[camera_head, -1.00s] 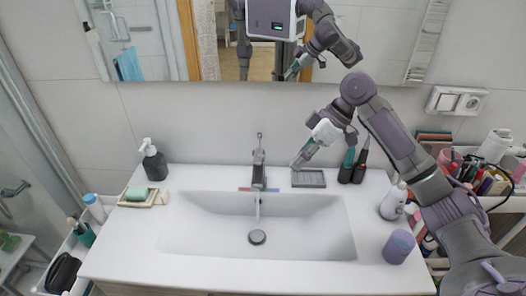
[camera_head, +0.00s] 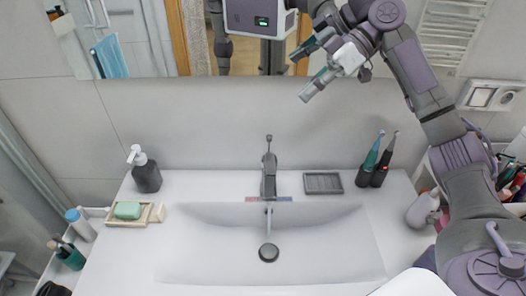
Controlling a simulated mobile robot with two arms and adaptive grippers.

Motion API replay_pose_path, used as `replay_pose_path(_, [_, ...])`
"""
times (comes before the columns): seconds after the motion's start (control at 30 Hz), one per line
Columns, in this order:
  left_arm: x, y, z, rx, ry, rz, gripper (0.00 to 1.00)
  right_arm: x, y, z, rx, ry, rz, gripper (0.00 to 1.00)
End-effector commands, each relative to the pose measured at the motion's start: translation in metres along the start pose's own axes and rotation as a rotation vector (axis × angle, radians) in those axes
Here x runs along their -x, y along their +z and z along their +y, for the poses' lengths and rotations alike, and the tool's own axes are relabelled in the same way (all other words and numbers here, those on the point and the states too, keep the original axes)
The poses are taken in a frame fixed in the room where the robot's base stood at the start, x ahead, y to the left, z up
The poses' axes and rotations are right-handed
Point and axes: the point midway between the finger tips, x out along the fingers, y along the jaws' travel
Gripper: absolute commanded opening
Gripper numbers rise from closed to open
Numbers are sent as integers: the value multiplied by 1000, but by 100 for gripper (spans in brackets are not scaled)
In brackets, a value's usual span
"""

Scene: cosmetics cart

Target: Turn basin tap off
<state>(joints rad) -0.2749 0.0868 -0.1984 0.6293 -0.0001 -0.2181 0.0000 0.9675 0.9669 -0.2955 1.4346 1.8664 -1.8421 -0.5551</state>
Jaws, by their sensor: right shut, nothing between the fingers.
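The basin tap (camera_head: 269,178) stands upright at the back middle of the white basin (camera_head: 200,250). Its thin lever (camera_head: 268,143) points up, and a red and blue strip lies at its base. A thin pale streak below the spout looks like running water, falling toward the dark drain (camera_head: 268,253). My right gripper (camera_head: 304,97) is shut and empty. It is up in front of the wall and mirror edge, above and to the right of the tap, apart from it. My left gripper is not in view.
A grey soap tray (camera_head: 323,183) and two electric toothbrushes (camera_head: 372,160) stand right of the tap. A dark soap dispenser (camera_head: 145,170) and green soap (camera_head: 127,210) are at the left. The mirror (camera_head: 130,40) reflects my body.

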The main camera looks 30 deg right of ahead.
Motion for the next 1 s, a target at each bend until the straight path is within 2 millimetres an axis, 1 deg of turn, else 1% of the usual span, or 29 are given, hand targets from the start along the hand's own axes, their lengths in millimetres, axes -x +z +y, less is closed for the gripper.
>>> replay_pose_path(0.03, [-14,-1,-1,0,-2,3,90,-9,10,4,-1,1,-1,0])
replay_pose_path(0.07, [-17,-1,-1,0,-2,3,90,-11,12,5,-1,1,-1,0])
replay_pose_path(0.13, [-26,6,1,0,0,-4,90,-18,19,7,-1,1,-1,0])
replay_pose_path(0.3, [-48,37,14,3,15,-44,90,-34,35,14,-1,1,-1,0])
replay_pose_path(0.43, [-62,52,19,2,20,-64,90,-44,45,18,-1,1,-1,0])
replay_pose_path(0.5, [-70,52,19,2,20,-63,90,-50,50,20,-1,1,-1,0])
replay_pose_path(0.57, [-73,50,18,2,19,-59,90,-52,52,21,-1,1,-1,0])
replay_pose_path(0.67, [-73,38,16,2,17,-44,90,-55,52,21,-1,1,-2,0])
replay_pose_path(0.77, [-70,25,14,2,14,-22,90,-64,51,20,-1,-1,-3,0])
replay_pose_path(0.87, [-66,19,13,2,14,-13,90,-80,51,20,-1,-2,-4,0])
replay_pose_path(1.0, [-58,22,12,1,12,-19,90,-110,50,19,-1,-4,-4,0])
